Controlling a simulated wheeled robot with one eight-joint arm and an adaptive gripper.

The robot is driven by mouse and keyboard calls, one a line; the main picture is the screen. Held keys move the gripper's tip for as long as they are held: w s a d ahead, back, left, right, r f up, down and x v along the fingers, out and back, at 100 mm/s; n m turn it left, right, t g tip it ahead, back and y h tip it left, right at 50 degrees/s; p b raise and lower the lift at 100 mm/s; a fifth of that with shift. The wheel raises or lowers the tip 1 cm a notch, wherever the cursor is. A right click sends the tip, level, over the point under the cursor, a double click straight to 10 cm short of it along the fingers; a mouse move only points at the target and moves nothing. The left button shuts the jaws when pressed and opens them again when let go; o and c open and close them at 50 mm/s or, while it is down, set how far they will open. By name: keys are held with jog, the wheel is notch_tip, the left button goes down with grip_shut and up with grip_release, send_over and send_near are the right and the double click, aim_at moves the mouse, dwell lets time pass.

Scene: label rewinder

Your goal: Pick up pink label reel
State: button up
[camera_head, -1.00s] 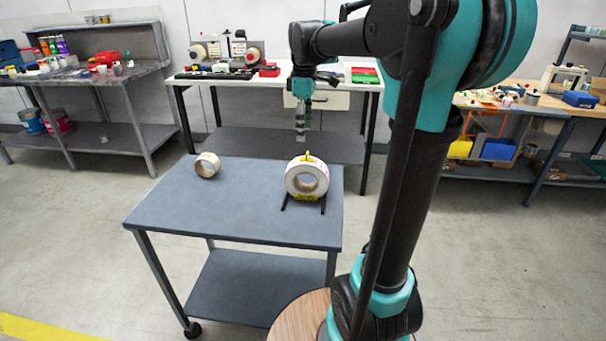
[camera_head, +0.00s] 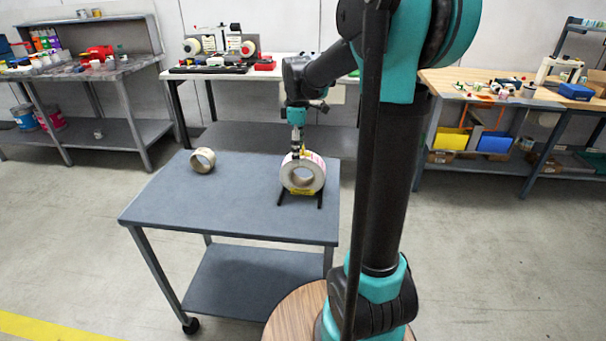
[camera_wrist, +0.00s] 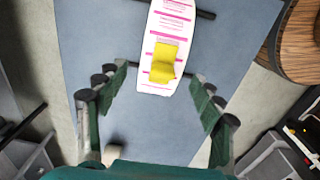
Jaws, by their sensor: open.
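The pink label reel (camera_head: 302,174) stands upright on a black cradle (camera_head: 319,199) on the grey cart. It is white with pink print and a yellow tag on its rim. The reel also shows in the wrist view (camera_wrist: 168,45), seen from above with its yellow tag (camera_wrist: 163,62) facing up. My gripper (camera_head: 297,152) is directly over the top of the reel, pointing down. In the wrist view my gripper (camera_wrist: 160,80) is open, its two fingers wide apart with the near end of the reel between them or just beyond.
A second, smaller roll (camera_head: 203,160) lies on the cart top (camera_head: 225,205) to the left. The rest of the cart top is clear. Behind stands a white bench (camera_head: 290,66) with a rewinder (camera_head: 220,45). Side benches stand left and right.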

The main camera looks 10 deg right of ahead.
send_over(297, 185)
jog(key=w+d, duration=0.1)
jog(key=w, duration=0.1)
notch_tip(297, 185, down, 5)
jog(key=shift+d+f, duration=0.1)
grip_shut()
dwell(0.3)
